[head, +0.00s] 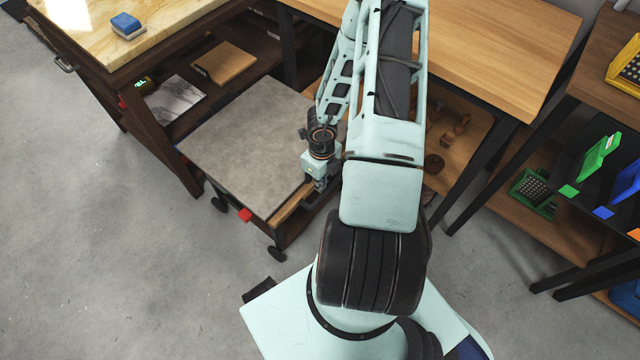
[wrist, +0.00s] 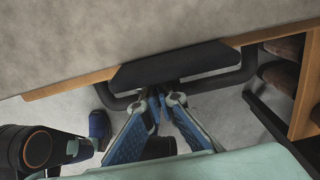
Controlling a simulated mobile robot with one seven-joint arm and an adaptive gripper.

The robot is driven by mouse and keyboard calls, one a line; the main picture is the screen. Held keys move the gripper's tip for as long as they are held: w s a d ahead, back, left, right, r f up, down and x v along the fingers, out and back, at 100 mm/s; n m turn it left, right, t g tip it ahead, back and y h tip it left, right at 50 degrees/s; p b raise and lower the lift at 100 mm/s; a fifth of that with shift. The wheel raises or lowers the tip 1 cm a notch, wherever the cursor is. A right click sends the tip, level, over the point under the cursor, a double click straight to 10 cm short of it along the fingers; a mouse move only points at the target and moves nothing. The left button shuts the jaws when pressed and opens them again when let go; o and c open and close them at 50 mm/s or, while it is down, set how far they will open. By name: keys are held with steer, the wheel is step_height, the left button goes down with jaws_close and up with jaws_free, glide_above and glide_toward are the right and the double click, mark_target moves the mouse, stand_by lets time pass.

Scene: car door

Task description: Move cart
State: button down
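The cart (head: 240,135) is low, with a flat grey top and a wooden edge. My gripper (head: 318,188) is at the cart's near right edge. In the wrist view, my gripper's blue fingers (wrist: 166,96) come together at the handle bar and appear shut on it. The fingertips partly hide the bar.
A dark workbench (head: 115,65) with a blue sponge-like block (head: 126,24) stands at the cart's far left. A wooden table (head: 480,45) stands behind my arm, with black legs. Shelves with coloured bins (head: 597,155) stand at right. The floor (head: 110,270) at front left is clear.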

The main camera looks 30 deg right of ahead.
mark_target(329, 191)
steer(key=s, duration=0.1)
steer(key=s+d+b, duration=0.1)
steer(key=s, duration=0.1)
steer(key=shift+f, duration=0.1)
steer(key=shift+a, duration=0.1)
steer(key=shift+w, duration=0.1)
step_height(329, 191, up, 12)
stand_by(0.8)
